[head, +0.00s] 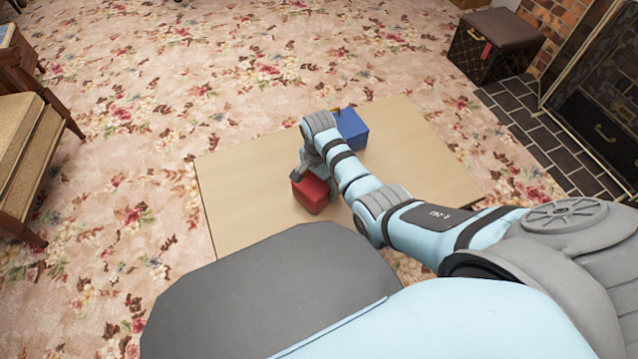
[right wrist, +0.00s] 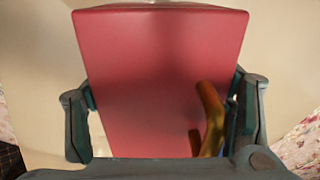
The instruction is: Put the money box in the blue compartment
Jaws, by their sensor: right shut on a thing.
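A red box (head: 311,194), the only thing here that could be the money box, is on the tan board (head: 245,205). My right gripper (head: 312,172) is at its upper side in the head view. In the right wrist view the red box (right wrist: 150,70) fills the middle, with a finger of my right gripper (right wrist: 163,118) on each side, shut on it. A curved gold piece (right wrist: 212,118) shows in front of its red face. A blue box (head: 352,129) stands farther back on the board, partly behind my arm; its inside is hidden. My left gripper is not in view.
Flowered carpet surrounds the board. A brown patterned stool (head: 493,48) and a dark tiled hearth (head: 545,130) lie at the right. A wooden chair (head: 30,150) stands at the left. The board's left part is bare.

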